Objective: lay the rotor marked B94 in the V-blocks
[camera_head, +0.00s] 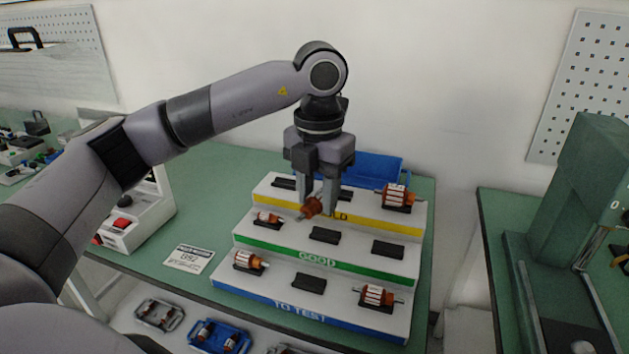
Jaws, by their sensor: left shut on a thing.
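My left gripper (316,207) is shut on a copper-coloured rotor (312,207). The rotor is tilted and in front of the top step of a white stepped rack (262,190); I cannot tell whether it touches the rack. Other rotors rest in black holders: one top right (394,195), one middle left (267,218), one bottom left (246,260) and one bottom right (376,295). No marking on any rotor is readable. A white card (189,259) has print that looks like B92, but it is small. I cannot make out the V-blocks for certain. My right gripper is out of view.
The rack's steps have yellow, green "GOOD" and blue "TO TEST" bands. A blue bin (375,170) stands behind it. A white device with red buttons (125,232) is left. Trays with parts (220,335) lie below. A green machine (575,200) stands at right.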

